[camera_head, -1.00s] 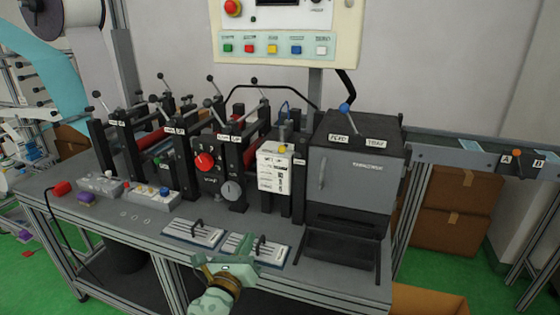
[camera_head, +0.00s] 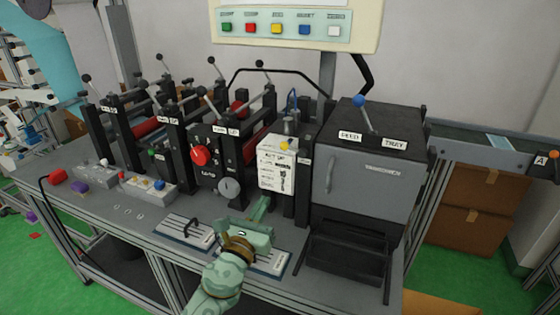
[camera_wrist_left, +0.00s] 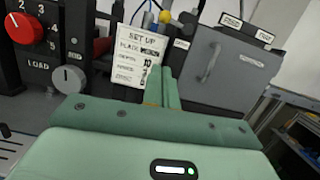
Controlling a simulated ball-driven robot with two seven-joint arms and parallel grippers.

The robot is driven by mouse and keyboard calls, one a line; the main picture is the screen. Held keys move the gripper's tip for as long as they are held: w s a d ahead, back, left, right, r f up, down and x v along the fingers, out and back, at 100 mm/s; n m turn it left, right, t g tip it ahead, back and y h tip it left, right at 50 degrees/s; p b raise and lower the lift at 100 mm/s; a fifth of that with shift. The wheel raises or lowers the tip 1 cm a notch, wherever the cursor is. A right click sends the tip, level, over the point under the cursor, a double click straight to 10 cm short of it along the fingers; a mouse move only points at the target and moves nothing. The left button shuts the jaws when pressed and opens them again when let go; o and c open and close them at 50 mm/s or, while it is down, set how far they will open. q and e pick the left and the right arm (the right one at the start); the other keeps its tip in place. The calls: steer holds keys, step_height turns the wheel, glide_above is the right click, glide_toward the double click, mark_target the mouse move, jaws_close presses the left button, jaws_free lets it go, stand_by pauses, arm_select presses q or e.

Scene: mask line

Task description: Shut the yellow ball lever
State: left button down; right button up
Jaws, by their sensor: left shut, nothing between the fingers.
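The yellow ball (camera_head: 284,145) of the lever shows at the top of the white set-up card (camera_head: 277,168), beside the dark box. It also shows in the left wrist view (camera_wrist_left: 165,17), just above and beyond my fingers. My left gripper (camera_head: 262,203) is shut and empty. It is in front of and below the card, apart from the yellow ball. In the left wrist view the closed fingers (camera_wrist_left: 161,88) point toward the card's lower right edge. The lever's shaft is mostly hidden behind the card. My right gripper is out of view.
The dark feed box (camera_head: 367,170) with a blue ball lever (camera_head: 358,101) stands to the right. A red knob (camera_head: 200,155) and a grey knob (camera_head: 229,188) are to the left. Handled plates (camera_head: 188,231) lie along the table's front.

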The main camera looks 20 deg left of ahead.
arm_select(q)
steer(key=r+p+x, duration=0.1)
steer(key=r+x, duration=0.1)
steer(key=x, duration=1.1)
steer(key=shift+s+r+p, duration=0.35)
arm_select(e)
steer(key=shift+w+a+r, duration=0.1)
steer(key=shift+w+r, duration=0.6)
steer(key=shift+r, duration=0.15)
